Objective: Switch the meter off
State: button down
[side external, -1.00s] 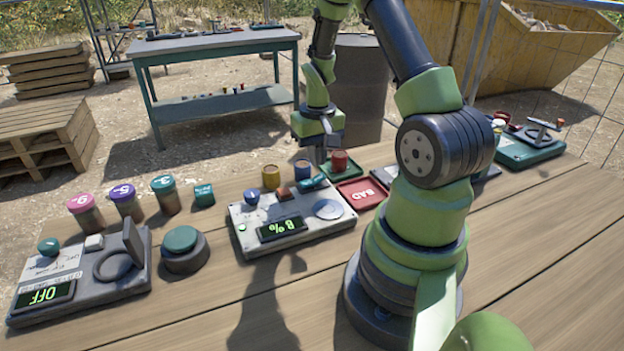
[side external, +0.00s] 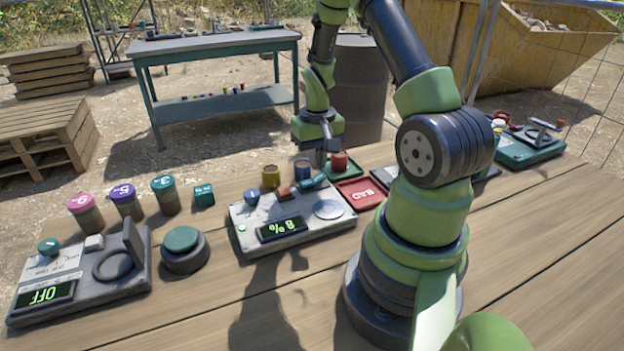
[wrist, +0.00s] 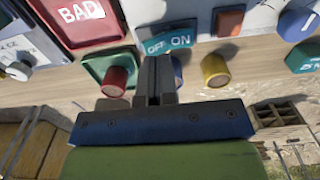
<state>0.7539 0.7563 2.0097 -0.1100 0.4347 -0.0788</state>
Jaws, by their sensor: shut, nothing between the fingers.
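A grey meter (side external: 334,219) sits mid-bench with its display (side external: 281,229) lit and reading 8%. It carries a blue knob (side external: 252,195), an orange-red button (side external: 285,193), a round silver pad (side external: 328,209) and a teal switch (side external: 314,182) at its far edge. In the wrist view the teal switch plate (wrist: 178,41) shows the words OFF and ON. My gripper (side external: 322,162) is shut and empty, pointing down just behind the switch. In the wrist view its fingertips (wrist: 158,62) overlap the plate's lower edge and hide part of it. I cannot tell whether they touch.
Yellow (side external: 270,176) and blue (side external: 302,169) pots stand behind the meter, with a red pot (side external: 339,161) on a green tray. A red BAD tray (side external: 355,193) lies to the right. A second grey device (side external: 125,288) reading OFF and a round teal-topped button (side external: 182,240) are left.

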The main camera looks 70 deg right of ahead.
aim_at(316, 179)
jog(key=shift+f, duration=1.5)
dwell(0.5)
jog(key=shift+r, duration=3.55)
jog(key=shift+w+r, duration=0.1)
jog(key=w+a+r+n+t, duration=0.2)
jog(key=a+r+t, duration=0.1)
jog(key=a+r, duration=0.8)
jog(key=s+a+r+n+t+y, duration=0.2)
jog(key=s+a+r+n+t, duration=0.1)
jog(key=s+a+r, duration=0.5)
jog(key=s+a+t, duration=0.1)
jog(key=a, duration=0.2)
jog(key=shift+a+r, duration=0.15)
jog(key=shift+a, duration=0.15)
